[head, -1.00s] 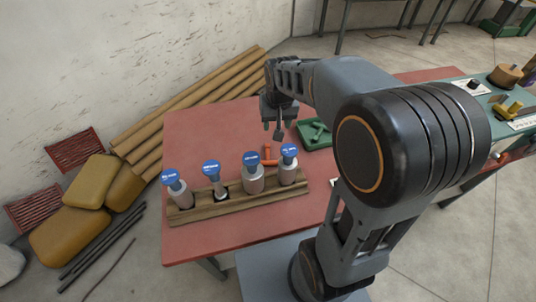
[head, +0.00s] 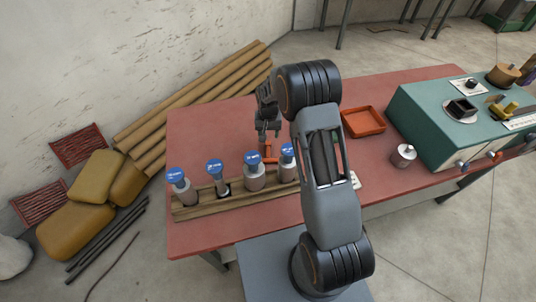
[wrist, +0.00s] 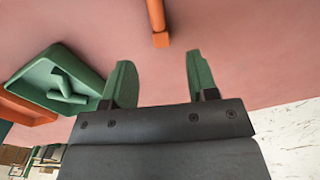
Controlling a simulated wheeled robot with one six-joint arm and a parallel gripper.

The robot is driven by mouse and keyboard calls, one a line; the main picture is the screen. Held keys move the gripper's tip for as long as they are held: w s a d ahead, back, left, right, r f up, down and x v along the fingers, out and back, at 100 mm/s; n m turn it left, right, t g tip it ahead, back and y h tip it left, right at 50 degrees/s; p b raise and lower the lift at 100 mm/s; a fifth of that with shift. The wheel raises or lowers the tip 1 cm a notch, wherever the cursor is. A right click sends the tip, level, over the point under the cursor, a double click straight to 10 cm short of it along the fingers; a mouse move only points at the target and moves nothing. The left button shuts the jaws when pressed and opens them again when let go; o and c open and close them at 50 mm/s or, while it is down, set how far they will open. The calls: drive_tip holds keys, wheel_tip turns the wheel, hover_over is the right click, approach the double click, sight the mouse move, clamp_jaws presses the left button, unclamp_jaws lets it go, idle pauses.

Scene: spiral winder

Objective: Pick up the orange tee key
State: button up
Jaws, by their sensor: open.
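The orange tee key (head: 268,155) lies on the red table, just behind the wooden rack. Part of it, an orange bar with a square end (wrist: 160,38), also shows at the top of the wrist view; the rest is out of frame there. My gripper (head: 268,134) is over the table near the key. In the wrist view the green fingers of my gripper (wrist: 160,75) are apart with nothing between them. The end of the bar lies just beyond the fingertips, roughly in line with the gap. I cannot tell the exact height above it.
The wooden rack (head: 230,201) with several blue-capped bottles stands in front of the key. A green tray (wrist: 42,72) holding a green piece is left in the wrist view. An orange tray (head: 364,121), a grey bobbin (head: 403,155) and a teal machine (head: 425,118) are to the right.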

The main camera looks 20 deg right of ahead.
sight(268, 145)
drive_tip(key=shift+f+p, duration=1.1)
drive_tip(key=shift+f, duration=2.5)
clamp_jaws()
